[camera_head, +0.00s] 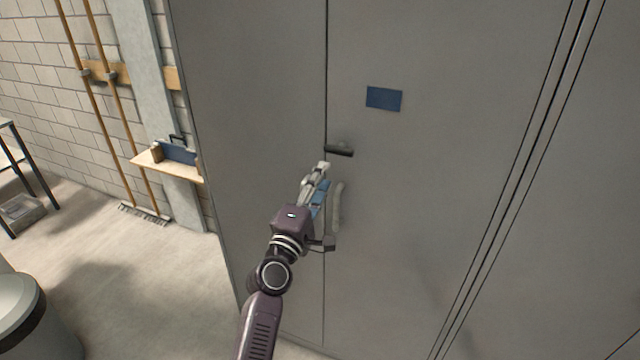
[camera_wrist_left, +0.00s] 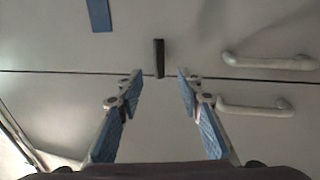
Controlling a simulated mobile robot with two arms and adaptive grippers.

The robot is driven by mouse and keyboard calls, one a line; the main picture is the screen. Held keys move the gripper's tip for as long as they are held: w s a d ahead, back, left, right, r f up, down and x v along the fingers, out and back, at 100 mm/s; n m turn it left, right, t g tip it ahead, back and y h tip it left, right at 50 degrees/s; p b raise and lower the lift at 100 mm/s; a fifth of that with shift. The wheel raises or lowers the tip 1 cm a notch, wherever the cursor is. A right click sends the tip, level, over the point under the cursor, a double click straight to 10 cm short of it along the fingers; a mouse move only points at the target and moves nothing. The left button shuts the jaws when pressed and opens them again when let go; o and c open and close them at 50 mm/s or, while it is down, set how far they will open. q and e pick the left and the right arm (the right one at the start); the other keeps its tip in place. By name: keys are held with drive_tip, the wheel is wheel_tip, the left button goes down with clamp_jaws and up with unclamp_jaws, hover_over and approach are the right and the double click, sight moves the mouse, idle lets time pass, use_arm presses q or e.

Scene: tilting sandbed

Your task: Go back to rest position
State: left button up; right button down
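My left gripper (camera_head: 320,178) is raised in front of a grey double-door cabinet (camera_head: 450,110), just below a small black latch handle (camera_head: 339,151). In the left wrist view the two blue-padded fingers of the gripper (camera_wrist_left: 159,80) stand apart with nothing between them. The black latch handle (camera_wrist_left: 159,58) shows beyond the fingertips, apart from them as far as I can tell. My right gripper is in neither view.
The cabinet doors look shut. A pale pull handle (camera_head: 337,207) is just right of my left gripper; two pale handles show in the wrist view (camera_wrist_left: 268,62). A small wall shelf (camera_head: 180,168), brooms (camera_head: 130,140) and a bin (camera_head: 25,310) stand left. Floor between is clear.

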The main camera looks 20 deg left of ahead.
use_arm(q)
drive_tip(key=shift+s+f, duration=0.1)
drive_tip(key=shift+s, duration=0.4)
drive_tip(key=s+d+f+m+g+b, duration=0.1)
drive_tip(key=d+f+m+g, duration=0.15)
drive_tip(key=f, duration=1.05)
drive_tip(key=s+d+f+m+g+b, duration=0.1)
drive_tip(key=d+f+m+g, duration=0.15)
drive_tip(key=f, duration=1.05)
drive_tip(key=s+f+m+g, duration=0.2)
drive_tip(key=s+f, duration=0.2)
drive_tip(key=f, duration=0.3)
drive_tip(key=s+d+f+m+g+h, duration=0.1)
drive_tip(key=s+f, duration=0.3)
drive_tip(key=f, duration=0.4)
drive_tip(key=s+f+m+g, duration=0.2)
drive_tip(key=s+f, duration=0.2)
drive_tip(key=f, duration=0.3)
drive_tip(key=s+a+f+m+g+y+b, duration=0.1)
drive_tip(key=s+a+f+m+g, duration=0.2)
drive_tip(key=s+f, duration=1)
drive_tip(key=s+f+m+g+b, duration=0.2)
drive_tip(key=s+f+m+g, duration=0.2)
drive_tip(key=s+f, duration=0.95)
drive_tip(key=s+a+m+g, duration=0.2)
drive_tip(key=s+a+m, duration=0.1)
drive_tip(key=s, duration=1.4)
drive_tip(key=shift+s+a+y, duration=0.2)
drive_tip(key=shift+s+y, duration=0.15)
drive_tip(key=shift+y, duration=0.05)
